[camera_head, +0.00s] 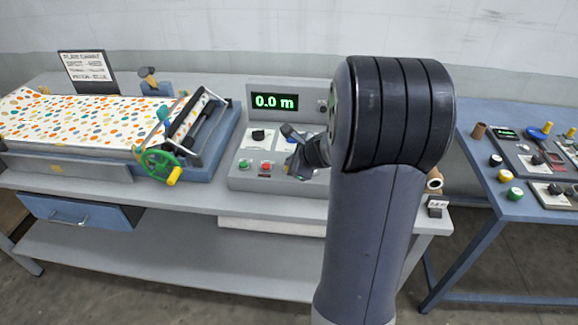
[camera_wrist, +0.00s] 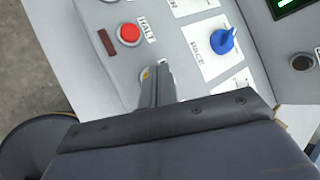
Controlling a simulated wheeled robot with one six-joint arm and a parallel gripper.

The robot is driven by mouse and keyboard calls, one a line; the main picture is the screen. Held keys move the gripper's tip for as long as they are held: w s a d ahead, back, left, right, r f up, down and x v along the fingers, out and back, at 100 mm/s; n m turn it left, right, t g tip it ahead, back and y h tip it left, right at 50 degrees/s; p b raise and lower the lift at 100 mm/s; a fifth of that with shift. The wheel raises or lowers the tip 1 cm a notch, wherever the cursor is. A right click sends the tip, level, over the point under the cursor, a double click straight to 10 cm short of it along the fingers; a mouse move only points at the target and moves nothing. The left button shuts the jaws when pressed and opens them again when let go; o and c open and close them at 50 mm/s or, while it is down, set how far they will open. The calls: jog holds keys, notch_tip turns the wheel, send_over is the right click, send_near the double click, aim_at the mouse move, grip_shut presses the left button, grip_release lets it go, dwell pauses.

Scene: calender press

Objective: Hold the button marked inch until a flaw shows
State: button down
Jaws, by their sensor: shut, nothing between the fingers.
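The control panel (camera_head: 240,180) stands on the bench below a green display (camera_head: 274,102) reading 0.0 m. My gripper (camera_head: 293,152) is over the panel's right part. In the wrist view my gripper (camera_wrist: 157,72) is shut and empty, its tips at a small yellowish round part (camera_wrist: 146,74) beside a mostly hidden label. This may be the inch button; I cannot read its mark or tell whether it is touched or pressed. A red button (camera_wrist: 129,34) marked HALT sits beyond it. The dotted sheet (camera_head: 70,120) lies at the press on the left; I make out no flaw.
A blue knob (camera_wrist: 222,42) is right of the fingertips. A green button (camera_head: 243,165) and a black knob (camera_head: 259,135) are on the panel. The press's green handwheel (camera_head: 160,163) stands left. A blue side table (camera_head: 500,215) with controls stands right. My arm hides the bench's right part.

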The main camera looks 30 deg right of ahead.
jog(key=shift+r, duration=0.55)
notch_tip(320, 180, up, 5)
jog(key=p, duration=0.5)
dwell(0.4)
